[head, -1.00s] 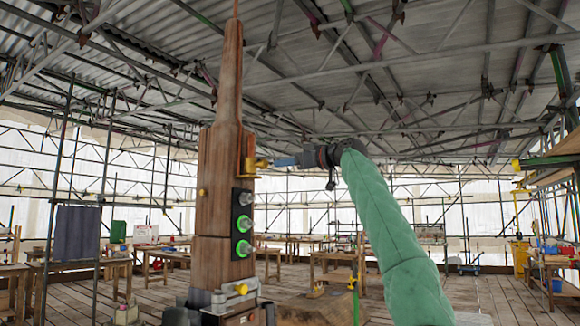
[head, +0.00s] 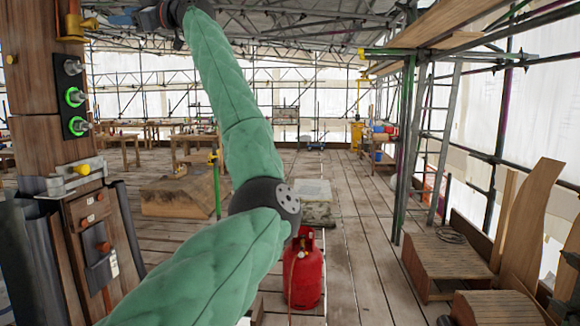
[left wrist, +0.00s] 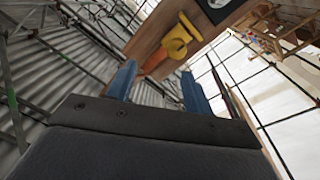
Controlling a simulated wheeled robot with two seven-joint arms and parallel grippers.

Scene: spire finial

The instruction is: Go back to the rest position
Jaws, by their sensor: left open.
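My left gripper (head: 112,18) is at the upper left of the head view, at the end of my green-sleeved arm. In the left wrist view its two blue fingers (left wrist: 160,84) stand apart, with a gap between them. The yellow-and-orange handle (left wrist: 176,42) on the wooden spire (left wrist: 150,30) lies just beyond the fingertips. The fingers do not appear closed on it; whether they touch it I cannot tell. In the head view this brass-yellow fitting (head: 72,27) is on the spire (head: 35,100), whose top is out of frame. My right gripper is not in view.
Below the fitting, a dark panel with green-lit knobs (head: 75,97) and a yellow-handled latch (head: 80,172) sit on the spire. A red gas bottle (head: 304,275) stands on the plank floor (head: 358,250). Scaffolding with a ladder (head: 440,140) and curved wooden pieces (head: 530,220) are at the right.

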